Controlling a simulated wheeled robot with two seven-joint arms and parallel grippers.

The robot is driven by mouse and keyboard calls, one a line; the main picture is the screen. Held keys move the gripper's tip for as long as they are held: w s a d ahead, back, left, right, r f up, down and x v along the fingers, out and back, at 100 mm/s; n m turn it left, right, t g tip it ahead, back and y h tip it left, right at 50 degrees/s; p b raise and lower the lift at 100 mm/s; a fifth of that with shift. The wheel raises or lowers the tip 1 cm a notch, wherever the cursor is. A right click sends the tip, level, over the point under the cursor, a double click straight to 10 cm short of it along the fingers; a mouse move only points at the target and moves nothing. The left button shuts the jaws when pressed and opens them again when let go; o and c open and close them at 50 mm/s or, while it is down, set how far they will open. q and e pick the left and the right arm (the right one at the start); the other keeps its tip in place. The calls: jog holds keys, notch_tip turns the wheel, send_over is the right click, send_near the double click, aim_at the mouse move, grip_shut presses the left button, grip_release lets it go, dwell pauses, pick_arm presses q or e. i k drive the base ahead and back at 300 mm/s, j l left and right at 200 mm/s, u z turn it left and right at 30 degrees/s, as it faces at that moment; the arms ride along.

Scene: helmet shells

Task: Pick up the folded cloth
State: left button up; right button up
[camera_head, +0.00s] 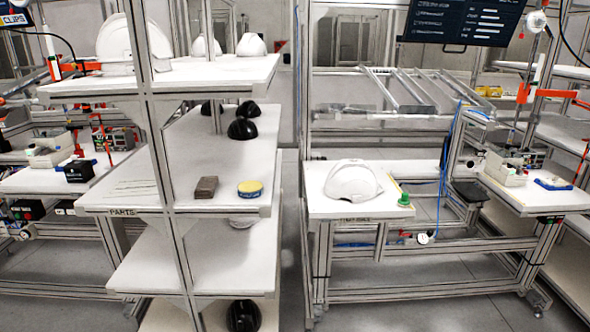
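A small grey-brown block-like item (206,187), which may be the folded cloth, lies on the middle shelf (142,189) of the rack at the left. I cannot make out folds in it at this size. It lies flat near the shelf's front edge, with nothing on top of it. A round yellow and blue tin (250,189) sits a little to its right, apart from it. Neither of my grippers is in view.
A rack upright (160,150) stands just left of the brown item. White helmet shells (135,38) sit on the shelf above, and black ones (243,127) farther back. A white helmet (352,182) rests on the workbench (330,208) at the right. Open floor (290,230) lies between rack and bench.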

aim_at(205, 187)
jog(key=i+j+z, duration=0.25)
jog(key=i+j, duration=0.2)
jog(key=i, duration=0.35)
jog(key=i+j+z, duration=0.2)
jog(key=i+j, duration=0.4)
jog(key=i, duration=0.1)
